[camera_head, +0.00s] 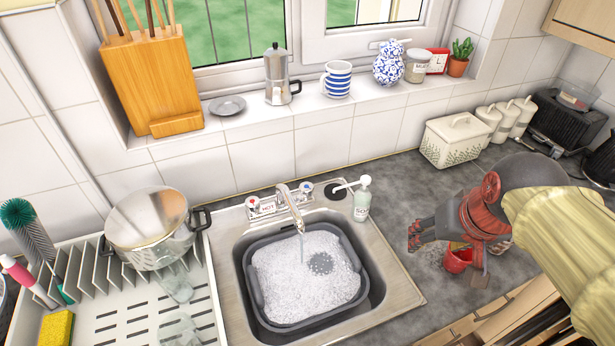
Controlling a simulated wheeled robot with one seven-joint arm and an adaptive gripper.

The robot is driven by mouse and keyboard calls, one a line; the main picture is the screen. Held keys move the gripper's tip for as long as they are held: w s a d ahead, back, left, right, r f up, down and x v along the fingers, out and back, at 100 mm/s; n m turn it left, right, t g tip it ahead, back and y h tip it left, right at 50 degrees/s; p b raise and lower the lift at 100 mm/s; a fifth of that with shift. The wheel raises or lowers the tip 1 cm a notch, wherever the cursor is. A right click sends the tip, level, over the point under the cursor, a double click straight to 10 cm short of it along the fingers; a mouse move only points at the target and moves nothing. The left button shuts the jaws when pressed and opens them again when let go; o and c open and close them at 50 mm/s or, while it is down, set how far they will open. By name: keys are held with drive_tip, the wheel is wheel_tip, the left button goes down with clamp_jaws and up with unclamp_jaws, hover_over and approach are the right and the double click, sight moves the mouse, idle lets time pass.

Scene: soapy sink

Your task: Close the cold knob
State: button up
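The cold knob (306,188), marked blue, is on the right of the tap base behind the sink. The hot knob (253,203), marked red, is on the left beside a HOT label. The chrome tap (291,206) stands between them, and a thin stream of water (301,246) runs from its spout into the basin. My gripper (412,237) is over the counter, to the right of the sink and well apart from the knobs. Its dark fingers point left; it is too small to tell how far they are apart. Nothing shows held in it.
A soap bottle (362,198) with a pump stands right of the tap, between my gripper and the cold knob. A grey basin (252,290) of suds fills the sink. A red cup-like thing (458,261) is below my arm. A steel pot (150,230) is at left.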

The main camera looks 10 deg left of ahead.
drive_tip(key=w+a+r+g+p, duration=0.1)
drive_tip(key=w+a+r+p, duration=0.15)
drive_tip(key=w, duration=0.25)
drive_tip(key=w+a+r+p, duration=0.2)
drive_tip(key=w+a+p, duration=0.1)
drive_tip(key=w, duration=0.2)
drive_tip(key=n+g+p, duration=0.3)
drive_tip(key=g+p, duration=0.1)
drive_tip(key=p, duration=1.6)
hover_over(306, 186)
wheel_tip(306, 186, down, 17)
drive_tip(key=shift+d+r, duration=0.1)
drive_tip(key=shift+r, duration=0.05)
drive_tip(key=shift+f+p, duration=0.55)
drive_tip(key=shift+f, duration=3.5)
drive_tip(key=shift+c, duration=0.9)
drive_tip(key=c, duration=1)
